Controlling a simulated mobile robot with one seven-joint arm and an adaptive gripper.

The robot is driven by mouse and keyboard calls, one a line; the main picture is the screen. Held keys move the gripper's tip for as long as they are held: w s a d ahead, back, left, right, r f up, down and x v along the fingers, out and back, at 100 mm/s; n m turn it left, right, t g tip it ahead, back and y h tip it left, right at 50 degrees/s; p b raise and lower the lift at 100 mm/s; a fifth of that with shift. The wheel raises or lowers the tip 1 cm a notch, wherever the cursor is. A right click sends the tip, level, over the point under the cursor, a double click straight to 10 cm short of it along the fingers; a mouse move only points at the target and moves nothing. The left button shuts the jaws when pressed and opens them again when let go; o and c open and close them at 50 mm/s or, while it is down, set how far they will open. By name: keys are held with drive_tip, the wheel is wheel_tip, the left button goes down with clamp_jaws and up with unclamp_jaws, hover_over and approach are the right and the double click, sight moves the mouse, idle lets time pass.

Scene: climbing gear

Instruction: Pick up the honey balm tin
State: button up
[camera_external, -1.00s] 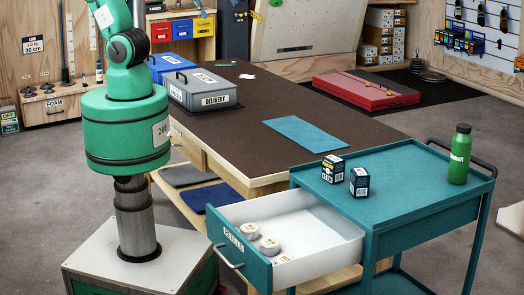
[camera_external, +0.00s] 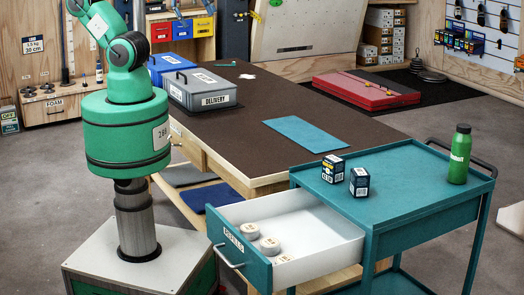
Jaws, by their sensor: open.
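Three small round white tins, a rear one (camera_external: 250,230), a middle one (camera_external: 270,245) and a front one (camera_external: 284,259), sit in the open white drawer (camera_external: 325,222) of the teal cart. Their lids carry small print that is too small to read, so I cannot tell which is the honey balm tin. The drawer front (camera_external: 238,248) has a label and a handle. My green arm stands at the left, with its upper links cut off by the top edge. My gripper is out of the picture.
On the teal cart top (camera_external: 410,185) stand two small dark boxes (camera_external: 333,168) (camera_external: 359,181) and a green bottle (camera_external: 459,154). The brown table (camera_external: 260,110) behind holds a blue mat (camera_external: 305,135) and a grey delivery box (camera_external: 205,90). The air above the drawer is clear.

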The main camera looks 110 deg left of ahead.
drive_tip(key=c, duration=0.5)
